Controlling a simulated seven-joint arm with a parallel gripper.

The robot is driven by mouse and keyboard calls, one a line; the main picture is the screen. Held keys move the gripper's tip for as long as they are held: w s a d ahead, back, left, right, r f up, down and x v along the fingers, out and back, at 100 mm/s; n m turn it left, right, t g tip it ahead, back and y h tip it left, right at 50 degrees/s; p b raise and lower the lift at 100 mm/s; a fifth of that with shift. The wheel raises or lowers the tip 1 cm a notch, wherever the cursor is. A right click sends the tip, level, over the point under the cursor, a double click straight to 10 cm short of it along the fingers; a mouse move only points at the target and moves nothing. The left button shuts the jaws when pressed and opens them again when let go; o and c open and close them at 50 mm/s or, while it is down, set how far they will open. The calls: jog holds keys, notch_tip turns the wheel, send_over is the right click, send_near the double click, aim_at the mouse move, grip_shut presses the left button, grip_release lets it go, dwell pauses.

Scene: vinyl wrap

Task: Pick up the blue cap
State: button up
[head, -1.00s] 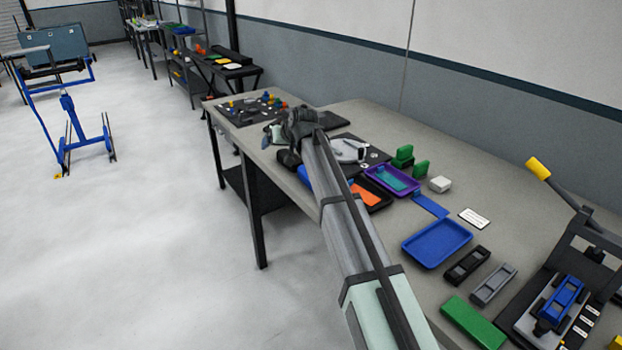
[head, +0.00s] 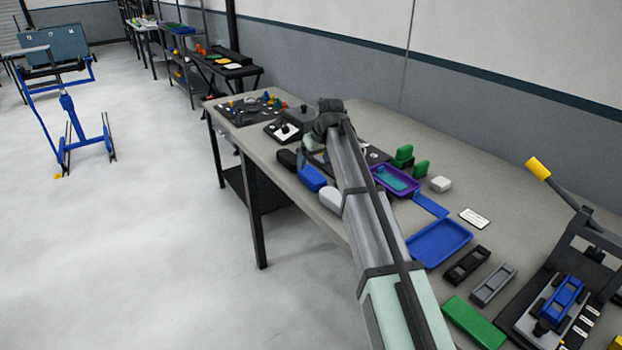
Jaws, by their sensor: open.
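I cannot tell for sure which blue thing is the cap. A blue block-like piece (head: 312,177) lies near the table's left edge, beside a white rounded piece. Small coloured pieces, some perhaps blue, stand on a dark board (head: 232,112) at the table's far end, too small to make out. My gripper (head: 312,146) is over the middle of the table, beyond and above the blue piece. It is open; only a pale part of it shows below the dark wrist, and its fingertips are mostly hidden. I see nothing held in it.
A purple tray (head: 411,190), a blue tray (head: 440,262), a flat blue piece (head: 430,206) and green blocks (head: 404,152) lie right of my arm. A lever press (head: 585,240) stands at the near right. My arm hides part of the table.

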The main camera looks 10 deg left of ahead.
aim_at(310, 172)
jog(key=shift+x, duration=3.45)
jog(key=shift+w, duration=0.15)
jog(key=c, duration=1.1)
jog(key=shift+r, duration=0.2)
